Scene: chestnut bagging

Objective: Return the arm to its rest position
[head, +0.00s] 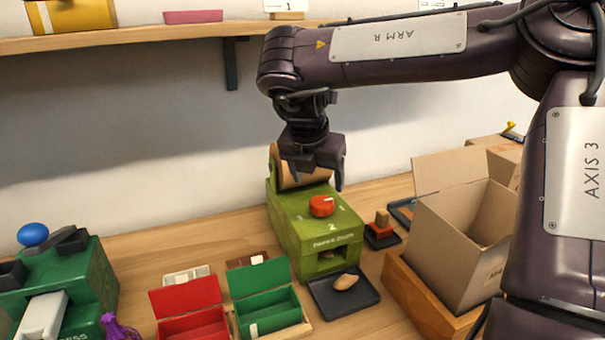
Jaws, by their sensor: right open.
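My right arm comes in from the right side of the head view and reaches across to the middle. My right gripper (314,182) points down, open, over the back of a green machine (290,229) with a red knob (321,206). A tan roll or drum (277,168) on top of the machine is partly hidden behind the gripper; I cannot tell whether they touch. A dark tray (366,300) in front of the machine's opening holds a light brown piece (345,282). My left gripper is not in view.
An open cardboard box (450,235) stands on a wooden block (420,306) at right. A red box (190,310) and a green box (262,290) stand open in front. A green press (85,278) with a blue ball knob (33,235) is at left. A shelf (150,40) runs above.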

